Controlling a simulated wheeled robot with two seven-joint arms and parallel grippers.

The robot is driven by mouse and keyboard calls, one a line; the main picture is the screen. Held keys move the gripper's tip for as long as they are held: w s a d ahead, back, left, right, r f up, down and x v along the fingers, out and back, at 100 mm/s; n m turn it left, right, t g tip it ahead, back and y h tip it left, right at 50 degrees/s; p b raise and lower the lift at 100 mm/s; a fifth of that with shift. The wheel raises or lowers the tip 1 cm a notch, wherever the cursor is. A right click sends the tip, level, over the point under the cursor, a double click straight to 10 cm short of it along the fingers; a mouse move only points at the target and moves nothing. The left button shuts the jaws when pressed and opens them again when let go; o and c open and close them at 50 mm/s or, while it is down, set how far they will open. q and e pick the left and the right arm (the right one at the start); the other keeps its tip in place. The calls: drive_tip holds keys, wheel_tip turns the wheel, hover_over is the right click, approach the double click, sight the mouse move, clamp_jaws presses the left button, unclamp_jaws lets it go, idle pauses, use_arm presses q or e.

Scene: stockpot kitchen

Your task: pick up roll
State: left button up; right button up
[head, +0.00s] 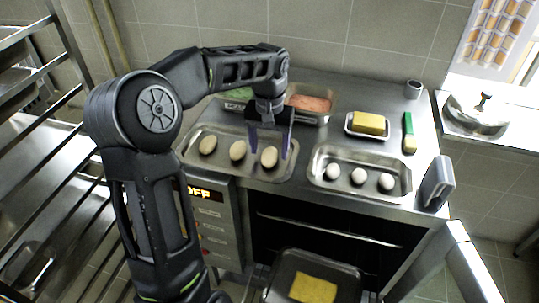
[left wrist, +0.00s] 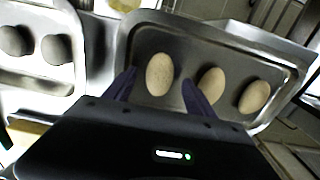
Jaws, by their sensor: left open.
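Three oval tan rolls lie in a row in the left metal tray (head: 190,164): the left roll (head: 208,145), the middle roll (head: 238,150) and the right roll (head: 269,158). My left gripper (head: 268,148) is open and points down over the right roll. In the left wrist view that roll (left wrist: 160,74) shows between the two dark fingers, with a gap on each side. The other two rolls (left wrist: 211,82) (left wrist: 254,97) lie beyond one finger in the same tray. My right gripper is not in view.
A second tray (head: 330,152) holds three paler round pieces (head: 359,176). Behind stand a pan of pink food (head: 310,103), a dish with a yellow block (head: 369,123) and a green-and-tan brush (head: 408,132). The oven below is open, with a pan (head: 350,277) inside.

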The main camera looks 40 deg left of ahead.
sight(270, 153)
use_arm(q)
drive_tip(key=shift+f, duration=0.9)
clamp_jaws()
idle(0.4)
drive_tip(key=shift+r, duration=0.15)
wheel_tip(270, 153, up, 10)
drive_tip(key=p, duration=0.1)
idle(0.8)
